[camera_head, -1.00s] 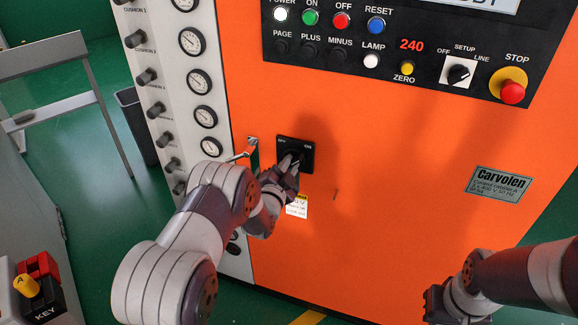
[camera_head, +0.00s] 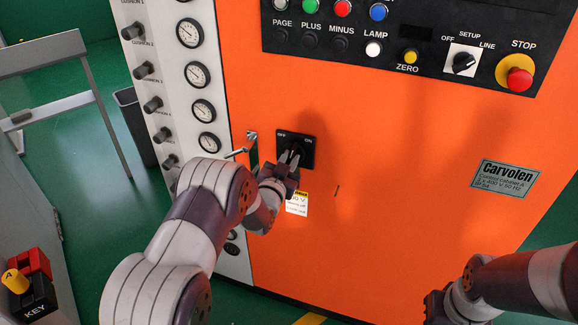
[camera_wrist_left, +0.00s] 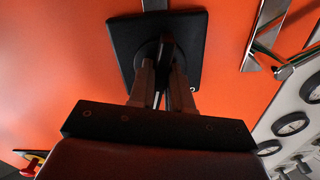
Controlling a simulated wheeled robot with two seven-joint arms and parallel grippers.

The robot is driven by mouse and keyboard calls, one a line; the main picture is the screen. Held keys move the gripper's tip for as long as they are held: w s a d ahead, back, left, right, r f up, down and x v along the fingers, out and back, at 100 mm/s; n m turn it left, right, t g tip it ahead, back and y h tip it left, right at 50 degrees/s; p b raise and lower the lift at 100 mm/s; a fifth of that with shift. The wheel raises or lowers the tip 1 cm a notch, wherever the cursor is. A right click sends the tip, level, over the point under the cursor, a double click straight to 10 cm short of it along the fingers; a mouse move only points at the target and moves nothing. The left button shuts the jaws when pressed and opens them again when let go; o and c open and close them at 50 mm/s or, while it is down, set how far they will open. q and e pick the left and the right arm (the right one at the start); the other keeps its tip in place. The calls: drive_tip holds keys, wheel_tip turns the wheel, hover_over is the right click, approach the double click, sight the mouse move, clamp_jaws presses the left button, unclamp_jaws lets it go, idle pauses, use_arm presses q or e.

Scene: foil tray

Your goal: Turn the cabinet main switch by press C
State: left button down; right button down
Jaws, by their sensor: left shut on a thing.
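The cabinet main switch is a black square plate (camera_head: 308,152) with OFF at its upper left and ON at its upper right, on the orange cabinet front (camera_head: 400,190). My left gripper (camera_head: 289,158) is at the plate, its fingers shut on the dark switch knob. In the left wrist view the knob (camera_wrist_left: 167,50) stands between the two fingers (camera_wrist_left: 161,85). The fingers hide part of the knob, and its exact pointing is hard to read in the head view. My right gripper (camera_head: 438,305) is at the lower right, away from the switch; its fingers are unclear.
A metal handle (camera_head: 252,150) sticks out just left of the switch. A column of gauges (camera_head: 198,75) and knobs lies farther left. The button panel (camera_head: 440,60) is above, with a red stop button (camera_head: 519,80). A yellow-topped label (camera_head: 298,203) is below the switch.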

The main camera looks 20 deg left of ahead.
use_arm(q)
drive_tip(key=n+b, duration=0.3)
drive_tip(key=n, duration=0.3)
drive_tip(key=shift+f+n, duration=0.15)
drive_tip(key=shift+n, duration=0.15)
drive_tip(key=n+b, duration=0.2)
drive_tip(key=n, duration=0.3)
drive_tip(key=shift+n, duration=0.4)
drive_tip(key=c, duration=1.1)
unclamp_jaws()
drive_tip(key=shift+c, duration=0.2)
drive_tip(key=s+a+b, duration=0.1)
drive_tip(key=s, duration=1.1)
drive_tip(key=shift+s, duration=0.35)
